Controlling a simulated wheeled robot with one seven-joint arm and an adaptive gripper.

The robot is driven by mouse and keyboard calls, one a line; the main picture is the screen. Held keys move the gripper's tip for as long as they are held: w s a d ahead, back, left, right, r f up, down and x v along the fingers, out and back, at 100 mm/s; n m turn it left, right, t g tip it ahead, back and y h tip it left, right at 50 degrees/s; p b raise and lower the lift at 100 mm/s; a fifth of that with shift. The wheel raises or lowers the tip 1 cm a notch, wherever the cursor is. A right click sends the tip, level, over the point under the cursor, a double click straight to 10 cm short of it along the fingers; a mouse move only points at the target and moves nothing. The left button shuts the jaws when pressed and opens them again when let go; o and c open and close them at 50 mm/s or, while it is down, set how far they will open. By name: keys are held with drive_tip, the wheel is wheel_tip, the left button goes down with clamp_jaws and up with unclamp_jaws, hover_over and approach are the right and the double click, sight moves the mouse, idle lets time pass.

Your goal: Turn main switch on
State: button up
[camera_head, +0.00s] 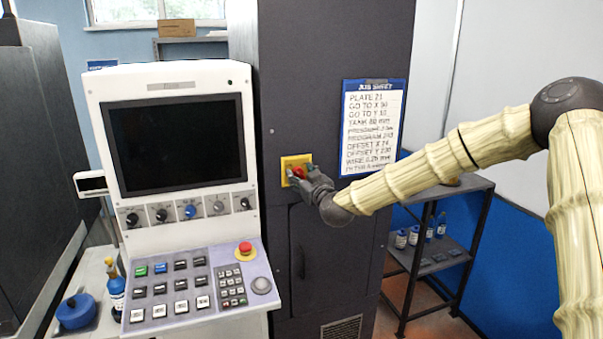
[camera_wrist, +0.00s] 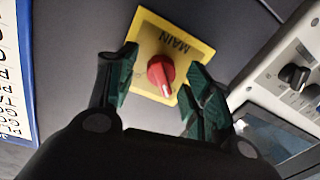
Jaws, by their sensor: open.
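The main switch is a red rotary knob (camera_wrist: 160,72) on a yellow plate (camera_wrist: 146,38) marked MAIN; the plate is fixed to a dark cabinet. In the head view the yellow plate (camera_head: 288,162) sits on the cabinet front, right of the console, with the red knob (camera_head: 298,172) partly hidden by my gripper. My gripper (camera_wrist: 158,92) is open, with one green-padded finger on each side of the knob. It also shows in the head view (camera_head: 303,178), reaching in from the right. I cannot tell whether the fingers touch the knob.
The dark cabinet (camera_head: 330,240) stands behind the switch. A white console (camera_head: 92,95) with a dark screen (camera_head: 178,145), knobs and a red button (camera_head: 246,248) stands to the left. A job sheet (camera_head: 372,125) hangs on the cabinet. A shelf with small bottles (camera_head: 440,245) stands at right.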

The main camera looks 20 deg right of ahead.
drive_tip(key=shift+w, duration=0.2)
drive_tip(key=shift+a, duration=0.1)
drive_tip(key=c, duration=1)
drive_tip(key=shift+f+m+b, duration=0.2)
drive_tip(key=shift+m+b, duration=0.1)
drive_tip(key=shift+b, duration=0.4)
drive_tip(key=m+b, duration=0.1)
drive_tip(key=b, duration=0.2)
drive_tip(key=shift+f+m, duration=0.15)
drive_tip(key=shift+m, duration=0.25)
drive_tip(key=m+b, duration=0.6)
drive_tip(key=b, duration=0.2)
drive_tip(key=shift+t, duration=0.3)
drive_tip(key=m+b, duration=0.5)
drive_tip(key=b, duration=0.2)
drive_tip(key=shift+m+h, duration=0.4)
drive_tip(key=m+b, duration=0.2)
drive_tip(key=m, duration=0.1)
drive_tip(key=m+b, duration=0.1)
drive_tip(key=b, duration=0.1)
drive_tip(key=shift+r+m, duration=0.25)
drive_tip(key=shift+m, duration=0.05)
